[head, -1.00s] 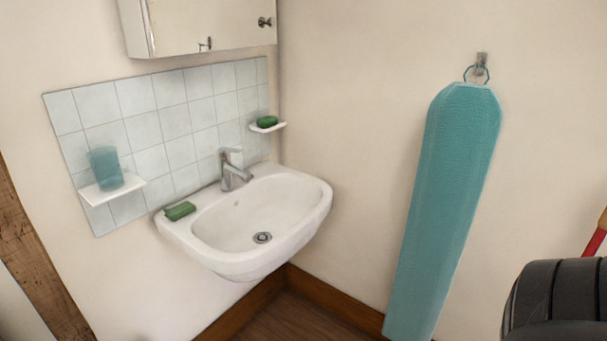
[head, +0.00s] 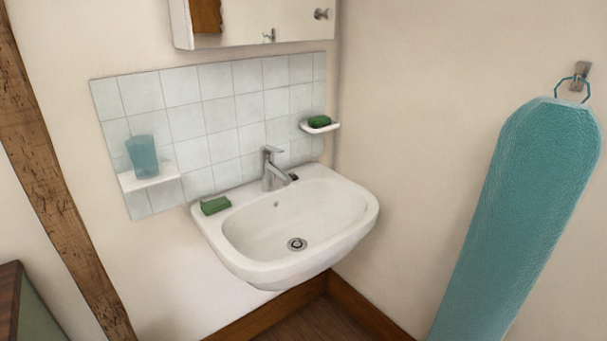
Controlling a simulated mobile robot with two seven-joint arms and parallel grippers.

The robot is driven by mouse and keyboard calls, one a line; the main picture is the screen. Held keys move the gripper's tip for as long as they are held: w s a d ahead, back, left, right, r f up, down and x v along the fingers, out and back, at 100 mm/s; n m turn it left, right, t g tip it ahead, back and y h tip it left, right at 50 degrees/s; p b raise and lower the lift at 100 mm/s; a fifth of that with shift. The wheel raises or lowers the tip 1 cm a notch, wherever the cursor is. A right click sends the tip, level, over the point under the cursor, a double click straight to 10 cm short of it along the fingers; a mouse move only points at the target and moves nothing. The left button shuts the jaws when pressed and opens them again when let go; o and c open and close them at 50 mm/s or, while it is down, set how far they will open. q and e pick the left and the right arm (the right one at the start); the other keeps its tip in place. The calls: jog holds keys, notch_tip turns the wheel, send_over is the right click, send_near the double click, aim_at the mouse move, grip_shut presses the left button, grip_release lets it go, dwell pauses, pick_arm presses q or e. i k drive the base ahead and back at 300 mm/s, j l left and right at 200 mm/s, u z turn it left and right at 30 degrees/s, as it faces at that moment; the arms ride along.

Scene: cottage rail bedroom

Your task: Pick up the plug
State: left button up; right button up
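A small dark object (head: 293,177) lies on the back rim of the white sink, just right of the tap's base. It may be the plug, but it is too small to be sure. The white sink (head: 232,250) is fixed to the wall, and its basin looks empty. A round metal drain (head: 296,244) with a dark centre sits in the basin floor. The grey metal tap (head: 270,168) stands at the back of the sink. Neither of my grippers is in view.
A green item (head: 215,205) lies on the sink's left rim. A blue cup (head: 142,156) stands on a small shelf at left. Green soap (head: 319,121) rests on another shelf. A mirrored cabinet (head: 260,22) hangs above. A teal ironing board (head: 520,210) hangs at right.

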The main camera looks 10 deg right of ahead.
aim_at(291, 173)
jog(key=i+l, duration=0.1)
jog(key=l, duration=0.2)
jog(key=i+l, duration=0.15)
jog(key=l, duration=0.15)
jog(key=i+l, duration=0.1)
jog(key=l, duration=0.15)
jog(key=i+l+u, duration=0.1)
jog(key=u, duration=0.3)
jog(key=l+u, duration=0.4)
jog(key=i+j, duration=0.05)
jog(key=j, duration=0.05)
